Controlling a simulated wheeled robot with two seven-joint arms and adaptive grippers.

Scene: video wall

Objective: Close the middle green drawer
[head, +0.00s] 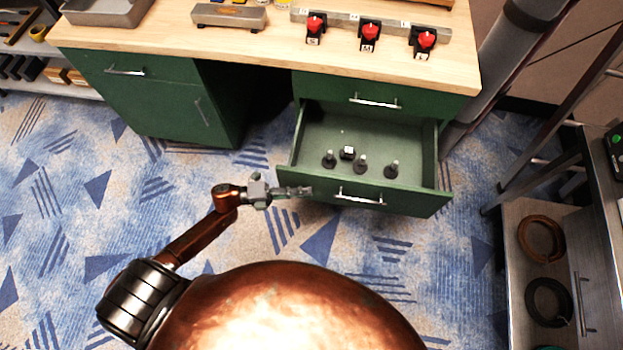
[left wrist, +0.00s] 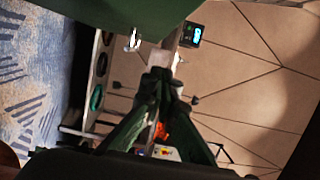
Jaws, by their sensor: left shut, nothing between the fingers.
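The middle green drawer (head: 400,198) stands pulled out below the worktop, with a silver bar handle (head: 360,196) on its front. Several small dark pieces with light tops stand inside it, in its front half. My left gripper (head: 306,191) is shut and empty at the left part of the drawer front, left of the handle. I cannot tell whether it touches the drawer. In the left wrist view the shut fingertips (left wrist: 160,76) point ahead, and a green surface (left wrist: 120,12) fills the upper edge. My right gripper is not in view.
A closed green drawer (head: 340,88) sits above the open one. A green cabinet (head: 150,100) stands at the left. The wooden worktop (head: 170,45) holds a row of red-topped switches (head: 369,34). A shelf unit with coiled rings (head: 540,240) stands at the right. Patterned floor lies clear at the left.

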